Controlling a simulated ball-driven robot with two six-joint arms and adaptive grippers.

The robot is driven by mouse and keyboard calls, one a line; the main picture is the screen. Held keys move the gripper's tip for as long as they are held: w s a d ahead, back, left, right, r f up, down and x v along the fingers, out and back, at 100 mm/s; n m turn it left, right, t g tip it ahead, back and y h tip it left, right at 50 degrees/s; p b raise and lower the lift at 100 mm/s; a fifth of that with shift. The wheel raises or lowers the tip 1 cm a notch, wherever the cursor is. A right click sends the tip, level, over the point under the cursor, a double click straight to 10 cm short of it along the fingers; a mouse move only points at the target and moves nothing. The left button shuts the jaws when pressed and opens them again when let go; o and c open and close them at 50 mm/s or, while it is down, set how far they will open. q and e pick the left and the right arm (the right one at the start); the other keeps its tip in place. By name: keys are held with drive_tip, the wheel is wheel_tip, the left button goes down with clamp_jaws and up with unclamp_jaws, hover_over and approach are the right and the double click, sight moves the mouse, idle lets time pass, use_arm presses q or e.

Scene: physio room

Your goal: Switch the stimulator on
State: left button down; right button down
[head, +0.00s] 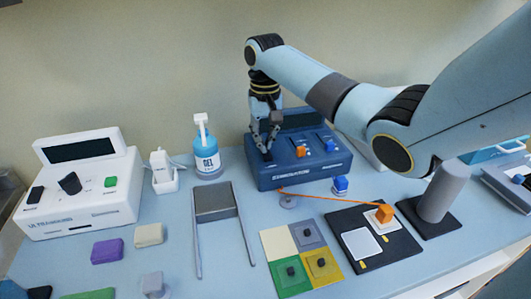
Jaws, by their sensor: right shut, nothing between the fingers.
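The stimulator (305,173) is a dark blue box with lettering on its front, a raised dark display and orange and blue parts on its top panel. Its display looks dark and part of it is behind my arm. My right gripper (266,154) is shut and empty, pointing down at the left end of the top panel. The fingertips are at or just above the surface; I cannot tell whether they touch. They hide that part of the panel, so no switch is visible there. My left gripper is not in view.
A white ultrasound unit (75,207) stands at the left. A gel bottle (206,155) and a white holder (164,180) stand left of the stimulator. An orange lead (335,197) runs to a black mat (395,250). A grey cylinder (437,195) stands at the right. Coloured pads (293,287) lie in front.

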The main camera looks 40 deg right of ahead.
drive_tip(key=shift+f, duration=0.5)
drive_tip(key=shift+s, duration=0.1)
wheel_tip(320, 180, up, 7)
drive_tip(key=p, duration=0.8)
drive_tip(key=shift+r+p, duration=0.1)
drive_tip(key=shift+p, duration=0.2)
idle(0.5)
